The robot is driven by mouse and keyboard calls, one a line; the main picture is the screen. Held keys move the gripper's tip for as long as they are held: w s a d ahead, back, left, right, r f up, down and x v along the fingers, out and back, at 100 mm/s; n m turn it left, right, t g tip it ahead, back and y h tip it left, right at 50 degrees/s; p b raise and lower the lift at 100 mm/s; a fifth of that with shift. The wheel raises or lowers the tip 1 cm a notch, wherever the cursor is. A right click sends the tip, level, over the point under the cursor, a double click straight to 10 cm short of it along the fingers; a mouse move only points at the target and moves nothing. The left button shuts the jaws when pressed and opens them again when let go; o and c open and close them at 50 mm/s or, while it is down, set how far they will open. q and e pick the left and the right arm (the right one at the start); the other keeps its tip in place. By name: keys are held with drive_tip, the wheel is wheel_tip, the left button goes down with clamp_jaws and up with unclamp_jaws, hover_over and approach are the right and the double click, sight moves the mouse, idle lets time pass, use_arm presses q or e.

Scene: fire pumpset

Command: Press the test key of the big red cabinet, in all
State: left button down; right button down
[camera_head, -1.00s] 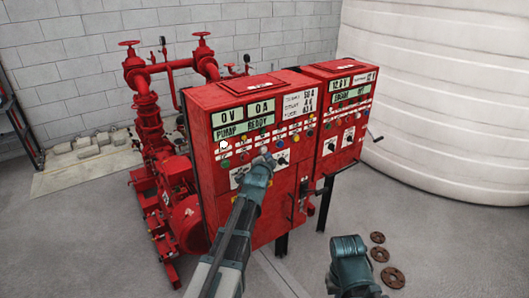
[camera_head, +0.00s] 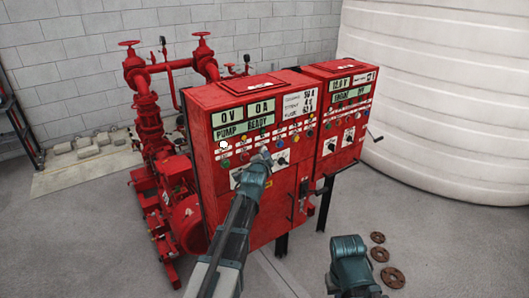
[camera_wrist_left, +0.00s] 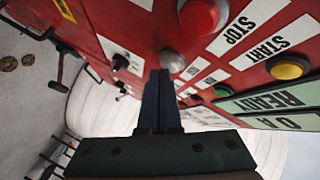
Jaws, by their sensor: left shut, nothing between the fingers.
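The big red cabinet (camera_head: 215,185) stands left of a smaller red one, its displays reading "0 V", "0 A" and "PUMP READY". Rows of small coloured buttons sit below them. My left gripper (camera_head: 265,153) is shut and empty at this button panel. In the left wrist view its shut fingertips (camera_wrist_left: 158,75) are close to a round grey button (camera_wrist_left: 172,60); I cannot tell if they touch. Near it are a red button (camera_wrist_left: 199,15), a yellow button (camera_wrist_left: 288,67) and a green button (camera_wrist_left: 222,90), with STOP and START labels. Which button is the test key is not legible. My right arm's end (camera_head: 350,255) is low right, fingers hidden.
The smaller red cabinet (camera_head: 320,150) stands close on the right, with a crank handle at its side. Red pump pipework (camera_head: 150,120) is behind left. A white tank (camera_head: 440,110) fills the right. Rusty discs (camera_head: 380,254) lie on the floor.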

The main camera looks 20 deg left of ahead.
use_arm(q)
drive_tip(key=shift+w+a, duration=0.15)
drive_tip(key=shift+a, duration=0.05)
drive_tip(key=shift+d, duration=0.1)
idle(0.5)
drive_tip(key=shift+s+d, duration=0.55)
drive_tip(key=shift+d, duration=0.05)
drive_tip(key=s+d, duration=0.1)
drive_tip(key=d, duration=0.1)
drive_tip(key=s+d, duration=0.2)
idle(0.4)
idle(0.6)
